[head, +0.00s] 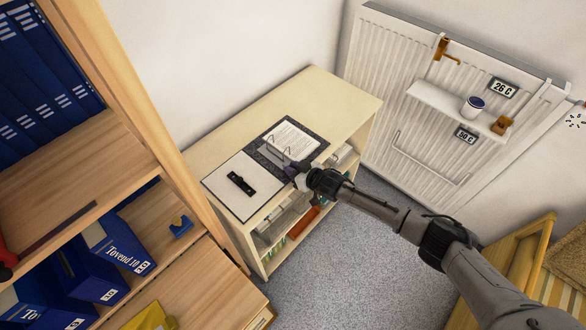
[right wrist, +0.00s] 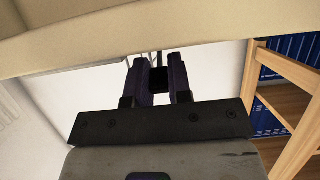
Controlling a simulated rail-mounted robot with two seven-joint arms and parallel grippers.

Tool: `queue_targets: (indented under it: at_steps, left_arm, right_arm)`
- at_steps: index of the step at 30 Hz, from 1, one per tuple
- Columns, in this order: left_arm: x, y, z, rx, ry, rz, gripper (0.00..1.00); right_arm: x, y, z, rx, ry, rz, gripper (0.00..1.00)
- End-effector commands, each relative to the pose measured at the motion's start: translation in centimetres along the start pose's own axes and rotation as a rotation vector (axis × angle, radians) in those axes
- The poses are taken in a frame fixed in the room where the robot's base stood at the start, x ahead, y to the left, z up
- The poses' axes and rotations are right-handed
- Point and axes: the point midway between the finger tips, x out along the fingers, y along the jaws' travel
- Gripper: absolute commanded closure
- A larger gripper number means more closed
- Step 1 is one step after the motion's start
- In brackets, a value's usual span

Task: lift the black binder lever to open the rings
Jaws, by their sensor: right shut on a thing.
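An open binder (head: 228,193) lies on top of the low bookcase, with white printed sheets (head: 291,138) on its far right part. Thin metal rings (head: 271,143) stand up in the middle; I cannot tell whether they are parted. My right gripper (head: 293,169) is at the binder's near edge beside the rings. In the right wrist view its two dark fingers (right wrist: 158,82) are shut on a small black piece, the binder lever (right wrist: 158,77). The lever is mostly hidden by the gripper in the head view. My left gripper is not in view.
The low bookcase (head: 350,98) has bare top around the binder. A tall wooden shelf (head: 125,95) with blue binders (head: 117,240) stands close at left. A radiator (head: 385,80) with a small shelf and cup (head: 473,107) is at right.

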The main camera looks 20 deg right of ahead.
Motion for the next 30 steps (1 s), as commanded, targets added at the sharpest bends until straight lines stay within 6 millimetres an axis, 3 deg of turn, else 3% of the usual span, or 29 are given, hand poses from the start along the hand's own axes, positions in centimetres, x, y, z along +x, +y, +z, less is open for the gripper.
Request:
queue_targets:
  at_steps: [11, 19, 30]
  left_arm:
    - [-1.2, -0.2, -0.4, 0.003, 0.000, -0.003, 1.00]
    - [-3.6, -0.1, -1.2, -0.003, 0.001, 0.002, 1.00]
    - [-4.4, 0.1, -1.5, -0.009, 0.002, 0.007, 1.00]
  right_arm:
    - [-0.1, 0.1, -0.7, -0.001, -0.052, 0.000, 1.00]
    - [0.1, 0.1, -1.9, -0.003, -0.235, 0.002, 1.00]
    - [0.7, -0.1, -2.6, 0.001, -0.487, -0.001, 1.00]
